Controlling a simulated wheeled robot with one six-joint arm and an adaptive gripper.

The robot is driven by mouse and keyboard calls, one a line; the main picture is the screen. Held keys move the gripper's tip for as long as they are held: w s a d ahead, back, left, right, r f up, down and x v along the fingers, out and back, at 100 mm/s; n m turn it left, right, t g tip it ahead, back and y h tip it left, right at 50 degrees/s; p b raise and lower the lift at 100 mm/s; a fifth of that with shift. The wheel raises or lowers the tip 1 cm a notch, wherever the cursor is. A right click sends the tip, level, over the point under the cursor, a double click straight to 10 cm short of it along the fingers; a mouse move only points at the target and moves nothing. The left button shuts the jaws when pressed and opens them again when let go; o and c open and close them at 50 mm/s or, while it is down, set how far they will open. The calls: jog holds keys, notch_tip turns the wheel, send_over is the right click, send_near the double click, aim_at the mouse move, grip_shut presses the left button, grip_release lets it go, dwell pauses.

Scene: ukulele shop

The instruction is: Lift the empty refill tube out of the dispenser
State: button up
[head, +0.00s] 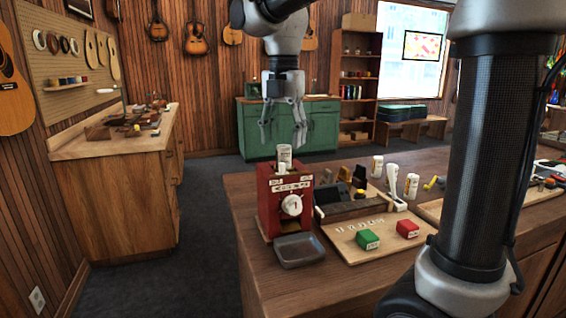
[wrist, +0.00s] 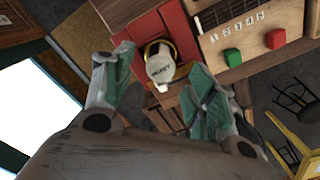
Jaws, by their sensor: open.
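The red dispenser (head: 268,213) stands near the left end of the wooden counter, with a white round dial on its front. The refill tube (head: 285,154), whitish with some print, stands upright out of its top; its lower part is hidden inside. My gripper (head: 284,143) points down, open and empty, above the tube, and looks apart from it. In the wrist view the tube's pale printed end (wrist: 160,68) shows between the two open fingers, with the red dispenser (wrist: 147,30) behind it. I cannot tell from the frames whether the tube is empty.
A grey tray (head: 299,250) sits at the dispenser's front. To its right, a wooden board (head: 350,246) holds a green box (head: 367,239), a red box (head: 407,229) and small white tiles. White containers (head: 377,166) stand farther back. My column blocks part of the counter's right side.

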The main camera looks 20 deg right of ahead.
aim_at(284, 146)
jog(key=shift+f, duration=1.95)
jog(key=c, duration=1.1)
jog(key=shift+c, duration=0.2)
jog(key=shift+r, duration=0.15)
